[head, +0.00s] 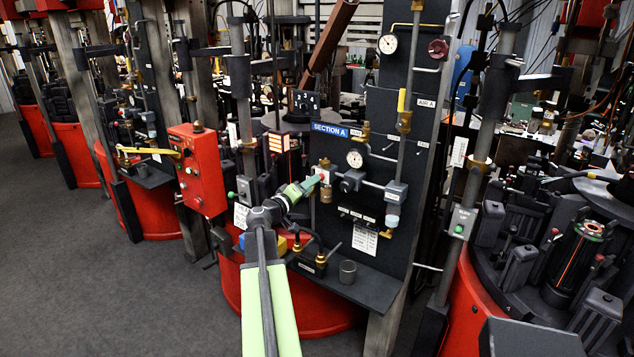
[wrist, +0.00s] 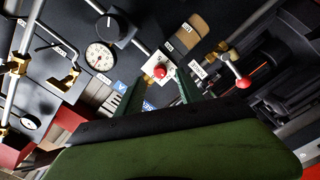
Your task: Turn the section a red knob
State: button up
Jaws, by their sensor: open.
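The section A panel (head: 385,110) stands upright in the middle of the head view, with a blue "SECTION A" sign (head: 330,130). A small red knob (head: 322,177) sits on a pale plate at the panel's left side. In the wrist view the red knob (wrist: 160,71) is round, on a white plate, and shows between my fingertips. My gripper (head: 306,185) reaches up to the knob from the left; in the wrist view my gripper (wrist: 158,85) is open, one finger to each side of the knob. I cannot tell whether either finger touches it.
A round gauge (head: 355,158) and pipes sit right of the knob. A red-tipped lever (wrist: 242,83) is on the right in the wrist view. A red control box (head: 198,170) stands left. Grey floor (head: 80,270) is clear.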

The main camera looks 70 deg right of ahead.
jog(key=shift+x, duration=1.95)
jog(key=shift+c, duration=0.2)
grip_shut()
